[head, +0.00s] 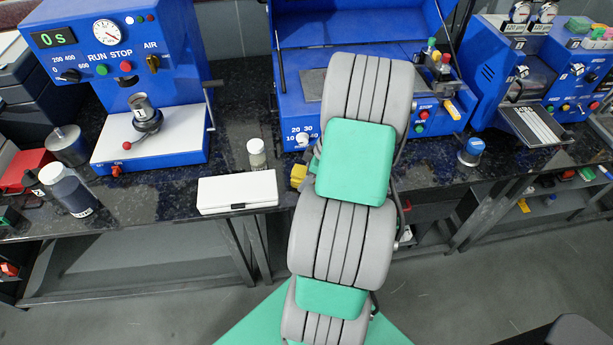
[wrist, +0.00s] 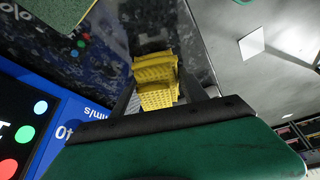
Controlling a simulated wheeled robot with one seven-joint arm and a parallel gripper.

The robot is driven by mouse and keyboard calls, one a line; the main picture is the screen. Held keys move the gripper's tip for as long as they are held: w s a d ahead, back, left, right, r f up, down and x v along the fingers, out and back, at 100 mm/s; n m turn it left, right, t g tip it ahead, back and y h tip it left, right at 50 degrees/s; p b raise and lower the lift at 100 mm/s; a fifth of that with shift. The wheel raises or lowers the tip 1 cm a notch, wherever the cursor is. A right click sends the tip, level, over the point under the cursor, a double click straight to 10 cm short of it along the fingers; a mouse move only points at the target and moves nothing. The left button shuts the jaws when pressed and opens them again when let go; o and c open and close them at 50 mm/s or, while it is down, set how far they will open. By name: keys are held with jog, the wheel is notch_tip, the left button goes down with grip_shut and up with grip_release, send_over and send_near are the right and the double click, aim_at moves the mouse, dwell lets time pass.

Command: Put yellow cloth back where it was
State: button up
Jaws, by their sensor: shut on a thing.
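The yellow cloth (wrist: 156,72) shows in the wrist view as a folded, textured yellow piece between the dark fingers of my gripper (wrist: 158,92). My gripper is shut on it. In the head view a bit of the yellow cloth (head: 299,174) shows at the left edge of my arm, near the front edge of the dark bench. My arm hides the gripper and most of the cloth there. I cannot tell whether the cloth touches the bench.
A white box (head: 238,191) and a small jar (head: 256,153) stand on the dark speckled bench left of my arm. A blue press (head: 130,80) is at left. A blue-lidded jar (head: 471,150) stands at right, by another blue machine (head: 540,70).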

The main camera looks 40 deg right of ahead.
jog(key=o, duration=1.3)
jog(key=shift+r+p, duration=0.3)
jog(key=shift+p, duration=0.1)
jog(key=b+v, duration=0.2)
jog(key=v, duration=1)
jog(key=w+a+r+m+g+h, duration=0.1)
jog(key=w+a+r, duration=0.1)
jog(key=a, duration=0.5)
jog(key=w+a+r+m, duration=0.1)
jog(key=w+a+r, duration=0.15)
jog(key=a, duration=0.45)
jog(key=s+a+r+m, duration=0.1)
jog(key=s+a, duration=0.1)
jog(key=a, duration=0.3)
jog(key=s+a+r+m+h, duration=0.1)
jog(key=s+a+m, duration=0.1)
jog(key=a, duration=0.4)
jog(key=s+a+r+m, duration=0.1)
jog(key=s+a, duration=0.1)
jog(key=a, duration=0.3)
jog(key=shift+a+m+t+h, duration=0.25)
jog(key=shift+m+t+h, duration=0.05)
jog(key=shift+m+t, duration=0.1)
